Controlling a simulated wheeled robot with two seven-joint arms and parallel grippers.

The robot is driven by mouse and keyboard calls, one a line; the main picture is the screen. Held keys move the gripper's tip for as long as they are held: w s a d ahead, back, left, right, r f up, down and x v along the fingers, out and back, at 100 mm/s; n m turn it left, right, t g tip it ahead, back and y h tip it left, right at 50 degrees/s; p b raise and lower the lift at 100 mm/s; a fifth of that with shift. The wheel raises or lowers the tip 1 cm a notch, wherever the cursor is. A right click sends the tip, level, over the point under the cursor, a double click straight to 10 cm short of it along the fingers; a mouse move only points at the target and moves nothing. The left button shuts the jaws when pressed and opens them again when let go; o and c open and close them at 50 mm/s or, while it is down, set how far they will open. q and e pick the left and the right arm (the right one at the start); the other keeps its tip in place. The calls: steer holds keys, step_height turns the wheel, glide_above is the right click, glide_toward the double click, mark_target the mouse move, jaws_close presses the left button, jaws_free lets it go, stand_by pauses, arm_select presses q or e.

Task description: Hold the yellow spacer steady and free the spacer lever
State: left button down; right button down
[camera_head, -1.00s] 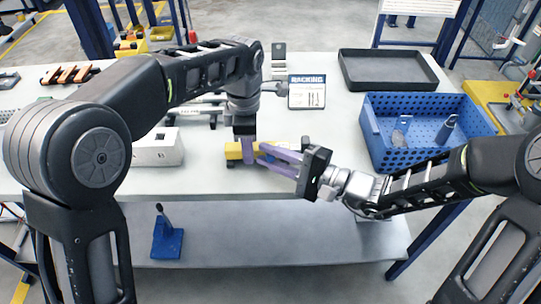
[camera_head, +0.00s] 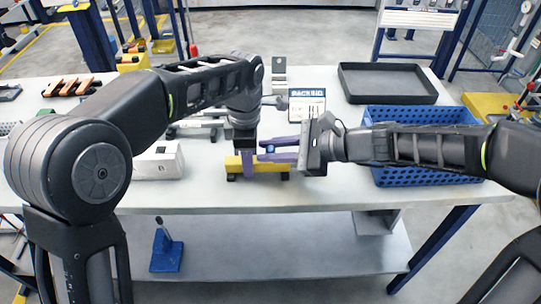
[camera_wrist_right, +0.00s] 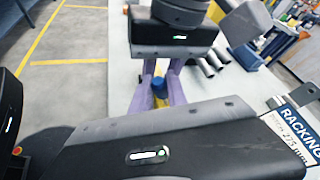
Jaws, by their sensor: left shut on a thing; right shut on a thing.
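The yellow spacer (camera_head: 274,166) lies on the bench near its front edge, seen in the head view. My left gripper (camera_head: 247,168) points down and is shut on the spacer near its middle, its purple fingers covering part of it. My right gripper (camera_head: 264,151) comes in level from the right, just above the spacer. It is shut on the spacer lever, mostly hidden by the fingers; a small blue part (camera_head: 269,148) shows between them. In the right wrist view a blue knob (camera_wrist_right: 159,84) shows among purple fingers, with a little yellow below it.
A blue perforated bin (camera_head: 425,174) stands right, partly behind my right arm. A black tray (camera_head: 388,84) lies behind it. A racking sign (camera_head: 307,103) stands behind the grippers. A white box (camera_head: 158,161) is left. A blue stand (camera_head: 166,253) sits on the lower shelf.

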steer(key=m+g, duration=0.1)
steer(key=w+m+g, duration=0.1)
steer(key=w+g, duration=0.1)
steer(key=shift+w+r+m+h, duration=0.1)
steer(key=shift+r+m+h, duration=0.2)
steer(key=shift+m, duration=0.1)
arm_select(q)
steer(key=shift+d, duration=0.1)
arm_select(e)
steer(key=c, duration=1.3)
jaws_free()
steer(key=shift+f, duration=0.1)
steer(key=v, duration=1.2)
arm_select(q)
steer(key=c, duration=1)
jaws_free()
